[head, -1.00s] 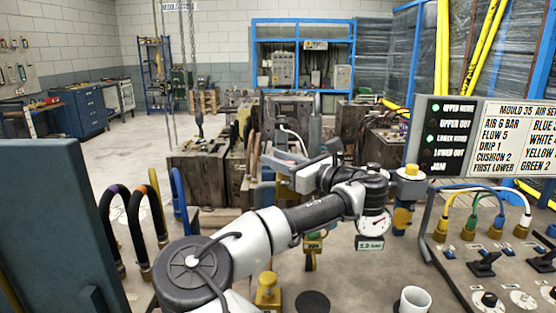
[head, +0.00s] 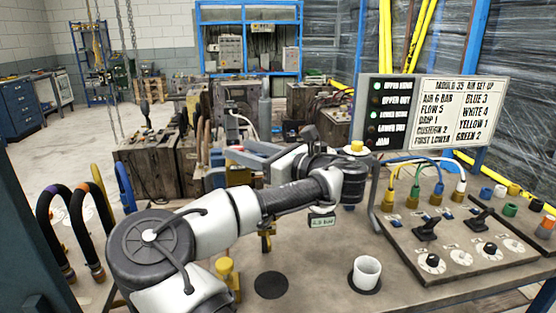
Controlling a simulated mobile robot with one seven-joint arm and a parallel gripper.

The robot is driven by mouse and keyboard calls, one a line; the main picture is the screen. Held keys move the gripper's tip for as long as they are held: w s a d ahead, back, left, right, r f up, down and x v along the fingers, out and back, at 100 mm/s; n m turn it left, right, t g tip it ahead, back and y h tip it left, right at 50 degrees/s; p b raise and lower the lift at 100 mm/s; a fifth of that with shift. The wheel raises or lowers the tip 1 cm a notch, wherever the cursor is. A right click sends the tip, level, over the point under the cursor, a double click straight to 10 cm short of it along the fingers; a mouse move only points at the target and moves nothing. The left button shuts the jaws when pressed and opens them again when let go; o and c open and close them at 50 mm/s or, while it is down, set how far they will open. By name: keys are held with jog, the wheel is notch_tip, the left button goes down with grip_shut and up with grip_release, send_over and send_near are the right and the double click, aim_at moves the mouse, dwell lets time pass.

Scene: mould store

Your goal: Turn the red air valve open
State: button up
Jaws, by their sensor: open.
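My arm reaches across the bench, and my grey and white gripper (head: 242,152) points left, above the far side of the bench. A yellow fitting (head: 225,267) stands on the bench beside my arm.
A white cup (head: 366,272) stands on the bench. At right are a control panel (head: 440,262) with levers, dials and coloured hoses, and a set-up sign (head: 450,115). Dark looped hoses (head: 58,235) stand at left. Wooden blocks (head: 150,165) lie beyond the bench.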

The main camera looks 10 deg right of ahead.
jog(key=b+v, duration=0.1)
jog(key=v, duration=0.9)
jog(key=shift+s+d, duration=0.15)
jog(key=shift+s, duration=0.05)
